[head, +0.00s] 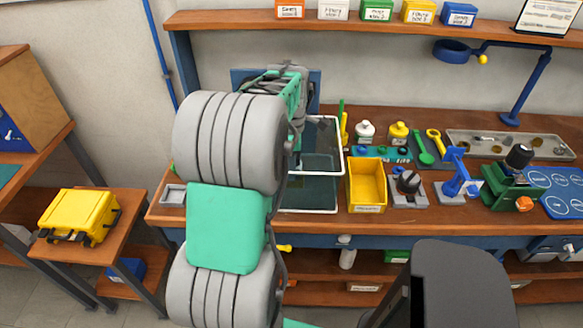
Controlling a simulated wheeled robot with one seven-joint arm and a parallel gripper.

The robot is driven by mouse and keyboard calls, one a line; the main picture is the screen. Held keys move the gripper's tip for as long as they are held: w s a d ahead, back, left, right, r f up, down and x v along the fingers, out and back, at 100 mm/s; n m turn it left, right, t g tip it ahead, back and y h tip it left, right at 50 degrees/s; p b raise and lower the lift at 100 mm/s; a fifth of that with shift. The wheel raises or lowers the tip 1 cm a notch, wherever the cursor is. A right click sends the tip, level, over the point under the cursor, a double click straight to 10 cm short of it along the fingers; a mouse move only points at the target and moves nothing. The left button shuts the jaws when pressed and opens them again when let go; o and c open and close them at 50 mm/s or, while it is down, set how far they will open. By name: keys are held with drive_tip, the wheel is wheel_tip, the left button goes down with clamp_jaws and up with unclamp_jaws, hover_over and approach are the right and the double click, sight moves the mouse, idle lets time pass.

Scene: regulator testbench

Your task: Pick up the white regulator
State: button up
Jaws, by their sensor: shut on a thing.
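A small white round-bodied item (365,132), which may be the white regulator, stands upright at the back of the bench, left of a similar yellow one (398,133). I cannot tell for sure that it is the regulator. My arm rises in front of the bench's left part. My gripper (290,82) is at its far end, near the blue panel at the back, well left of the white item. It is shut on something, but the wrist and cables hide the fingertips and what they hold.
A clear white-rimmed bin (338,170) and a yellow bin (367,188) stand on the bench beside my arm. A green press (512,182), a blue clamp (457,178) and a grey tray (510,145) fill the right. A yellow case (78,216) sits on the left side table.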

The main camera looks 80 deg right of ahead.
clamp_jaws()
drive_tip(key=shift+r, duration=0.1)
idle(0.4)
